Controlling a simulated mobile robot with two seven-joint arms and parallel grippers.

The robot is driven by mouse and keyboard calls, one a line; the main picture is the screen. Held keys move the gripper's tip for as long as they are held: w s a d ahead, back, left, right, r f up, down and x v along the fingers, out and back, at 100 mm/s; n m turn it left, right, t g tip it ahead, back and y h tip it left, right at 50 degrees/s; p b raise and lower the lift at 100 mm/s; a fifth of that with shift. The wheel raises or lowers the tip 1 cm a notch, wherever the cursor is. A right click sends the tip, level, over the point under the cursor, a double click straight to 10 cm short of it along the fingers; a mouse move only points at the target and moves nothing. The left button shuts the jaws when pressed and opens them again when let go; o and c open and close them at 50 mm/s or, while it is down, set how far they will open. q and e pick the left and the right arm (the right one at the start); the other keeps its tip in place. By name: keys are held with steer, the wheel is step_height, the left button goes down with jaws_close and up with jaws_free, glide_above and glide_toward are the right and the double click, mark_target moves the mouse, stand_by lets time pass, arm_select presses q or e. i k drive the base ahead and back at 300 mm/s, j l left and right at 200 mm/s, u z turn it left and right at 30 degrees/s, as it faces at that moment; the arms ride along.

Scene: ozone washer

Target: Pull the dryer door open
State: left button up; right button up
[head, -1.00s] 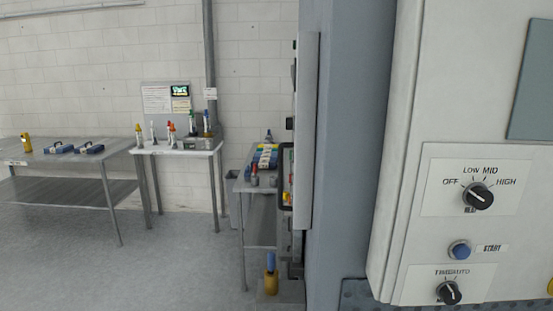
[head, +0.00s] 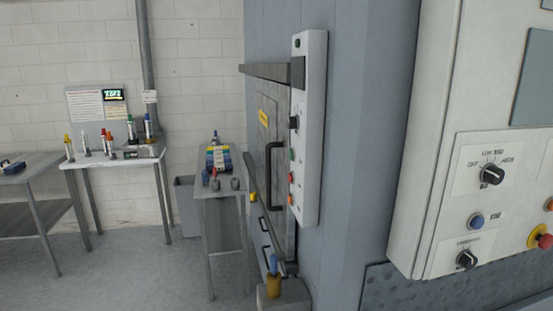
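A grey metal door (head: 265,145) with a yellow label and a dark vertical bar handle (head: 269,176) shows in the middle of the head view, seen at a steep angle. It looks closed; I take it to be the dryer door, though no name is readable on it. A light control panel (head: 309,130) with a dark knob and coloured buttons stands just right of it. Neither of my grippers shows in the head view.
A large control box (head: 470,100) with knobs and a red button fills the right side, close to me. A small table (head: 222,194) with coloured items stands left of the door. A yellow container (head: 273,287) sits below. Grey floor (head: 130,280) is clear at left.

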mark_target(272, 99)
steer(key=j, duration=0.5)
steer(key=i+j+u, duration=0.1)
steer(key=i+j, duration=0.2)
steer(key=j, duration=0.15)
steer(key=i+j+u, duration=0.1)
steer(key=i+j, duration=0.2)
steer(key=j, duration=0.1)
